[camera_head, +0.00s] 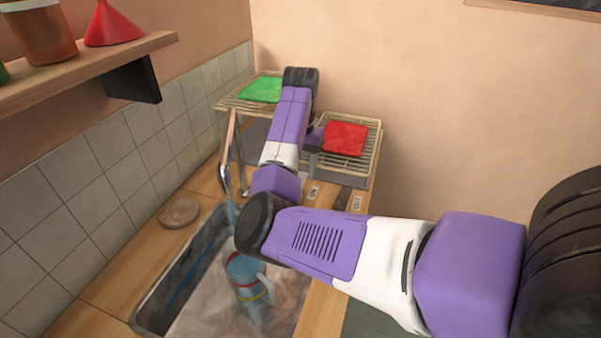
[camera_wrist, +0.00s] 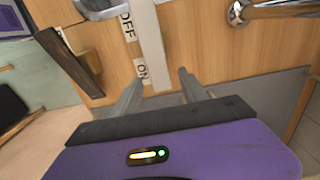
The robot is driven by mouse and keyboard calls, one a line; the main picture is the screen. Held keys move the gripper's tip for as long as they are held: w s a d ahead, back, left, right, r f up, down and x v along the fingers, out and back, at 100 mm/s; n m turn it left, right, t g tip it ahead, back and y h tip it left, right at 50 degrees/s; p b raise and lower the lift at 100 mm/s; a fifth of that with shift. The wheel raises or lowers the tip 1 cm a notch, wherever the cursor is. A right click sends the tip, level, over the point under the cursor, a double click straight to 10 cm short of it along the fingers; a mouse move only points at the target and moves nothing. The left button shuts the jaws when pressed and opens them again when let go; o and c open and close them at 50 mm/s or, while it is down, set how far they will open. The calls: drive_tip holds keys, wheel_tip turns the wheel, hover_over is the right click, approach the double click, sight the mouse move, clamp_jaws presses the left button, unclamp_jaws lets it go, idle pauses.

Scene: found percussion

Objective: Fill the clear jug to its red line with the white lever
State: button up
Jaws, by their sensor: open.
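The clear jug (camera_head: 246,276) stands in the sink, with red and yellow bands and a bluish tint inside. My arm partly covers the view near it, and I cannot tell the water level against the red line. A bluish stream (camera_head: 231,211) shows below the tap (camera_head: 229,158), above the jug. In the wrist view, the white lever (camera_wrist: 149,45) is a pale upright strip beside the OFF and ON labels. My gripper (camera_wrist: 160,78) is open, its fingers on either side of the lever's lower end. I cannot tell whether they touch it.
Wire racks hold a green cloth (camera_head: 261,90) and a red cloth (camera_head: 345,138). A round brown object (camera_head: 179,212) lies beside the sink (camera_head: 146,318). A wall shelf (camera_head: 90,74) is at upper left. Metal fittings (camera_wrist: 285,10) flank the lever in the wrist view.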

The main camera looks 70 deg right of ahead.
drive_tip(key=shift+f, duration=0.45)
clamp_jaws()
drive_tip(key=shift+s+a+r+h+p, duration=0.1)
drive_tip(key=shift+a+r+h+p, duration=0.2)
drive_tip(key=shift+h+p, duration=0.4)
drive_tip(key=shift+a+r+h+p, duration=0.15)
drive_tip(key=shift+h+p, duration=0.15)
drive_tip(key=shift+h, duration=0.25)
drive_tip(key=shift+a+r+h+p, duration=0.15)
drive_tip(key=shift+h+p, duration=0.1)
drive_tip(key=shift+h, duration=0.3)
unclamp_jaws()
drive_tip(key=v, duration=0.7)
drive_tip(key=shift+r, duration=0.35)
